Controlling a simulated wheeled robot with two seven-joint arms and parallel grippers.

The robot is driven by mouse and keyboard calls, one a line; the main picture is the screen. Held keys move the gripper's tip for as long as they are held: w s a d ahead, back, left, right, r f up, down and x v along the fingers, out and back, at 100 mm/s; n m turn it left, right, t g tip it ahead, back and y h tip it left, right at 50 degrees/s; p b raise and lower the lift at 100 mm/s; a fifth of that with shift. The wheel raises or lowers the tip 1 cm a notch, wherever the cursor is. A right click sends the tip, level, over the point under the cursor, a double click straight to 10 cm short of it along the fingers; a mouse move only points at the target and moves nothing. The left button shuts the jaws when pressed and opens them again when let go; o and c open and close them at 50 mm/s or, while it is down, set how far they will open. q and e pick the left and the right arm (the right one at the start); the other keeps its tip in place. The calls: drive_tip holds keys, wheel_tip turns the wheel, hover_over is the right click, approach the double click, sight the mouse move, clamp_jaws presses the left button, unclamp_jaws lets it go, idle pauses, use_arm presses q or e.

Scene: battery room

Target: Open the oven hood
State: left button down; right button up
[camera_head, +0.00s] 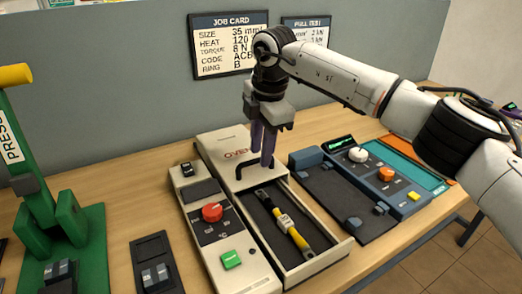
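The oven is a long cream box, and its hood (226,150) with red lettering sits over the back part. The front part is uncovered and shows a dark bed (263,219). A yellow and black piece with a pale block in its middle (284,223) lies in that bed. A black arched handle (241,170) stands at the hood's front end. My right gripper (261,158) points down with its purple fingers at the handle. The fingers are close together, and I cannot tell whether they grip the bar. My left gripper is not in view.
A control box with a red knob (212,212) and green button stands left of the oven. A blue-grey machine (345,190) stands to the right. A green press (50,215) is at far left, near a small black tray (155,265). A job card hangs on the panel behind.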

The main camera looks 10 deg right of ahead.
wheel_tip(320, 180, up, 10)
drive_tip(key=s, duration=0.1)
drive_tip(key=shift+s+d+f+b, duration=0.25)
drive_tip(key=shift+s+d+b, duration=0.05)
drive_tip(key=shift+s, duration=0.1)
drive_tip(key=shift+f, duration=0.1)
